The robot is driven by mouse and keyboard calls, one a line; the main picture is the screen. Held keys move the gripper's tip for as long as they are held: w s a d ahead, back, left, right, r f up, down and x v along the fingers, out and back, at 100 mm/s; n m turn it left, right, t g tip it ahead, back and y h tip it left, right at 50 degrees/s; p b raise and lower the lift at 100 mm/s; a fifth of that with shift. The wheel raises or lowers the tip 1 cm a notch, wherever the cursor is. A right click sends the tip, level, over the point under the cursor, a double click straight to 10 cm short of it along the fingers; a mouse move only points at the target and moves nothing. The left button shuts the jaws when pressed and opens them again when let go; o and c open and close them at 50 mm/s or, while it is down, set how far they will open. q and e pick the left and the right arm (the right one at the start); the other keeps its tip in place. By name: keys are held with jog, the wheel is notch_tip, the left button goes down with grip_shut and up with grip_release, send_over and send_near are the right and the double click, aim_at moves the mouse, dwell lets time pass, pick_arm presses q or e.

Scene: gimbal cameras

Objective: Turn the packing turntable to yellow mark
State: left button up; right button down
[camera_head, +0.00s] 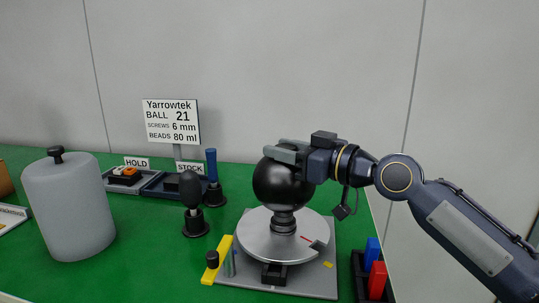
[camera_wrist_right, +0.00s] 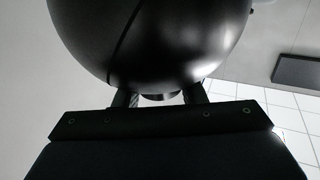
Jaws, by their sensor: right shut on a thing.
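The packing turntable is a round silver disc (camera_head: 262,244) on a grey square base plate (camera_head: 310,287). A large black ball (camera_head: 272,190) stands on a dark stem at its middle. The disc carries a short red line (camera_head: 306,238) and a small grey block near its right edge. A yellow mark (camera_head: 328,265) lies on the base plate at the front right, apart from the red line. My right gripper (camera_head: 284,151) is shut on the upper part of the ball. The ball (camera_wrist_right: 150,40) fills the top of the right wrist view, beyond the fingers. My left gripper is not in view.
A yellow bar (camera_head: 217,261) with a black knob lies at the plate's left. Dark tools (camera_head: 193,208) stand behind it. A grey canister (camera_head: 70,208) stands at left, trays (camera_head: 165,187) at the back, a black rack with blue and red blocks (camera_head: 377,280) at right. Green table is clear between.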

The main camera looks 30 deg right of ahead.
jog(key=shift+r, duration=0.1)
dwell(0.3)
jog(key=c, duration=0.9)
grip_release()
jog(key=p+v, duration=0.1)
jog(key=v, duration=0.6)
jog(key=shift+s+d, duration=0.15)
jog(key=shift+s, duration=0.2)
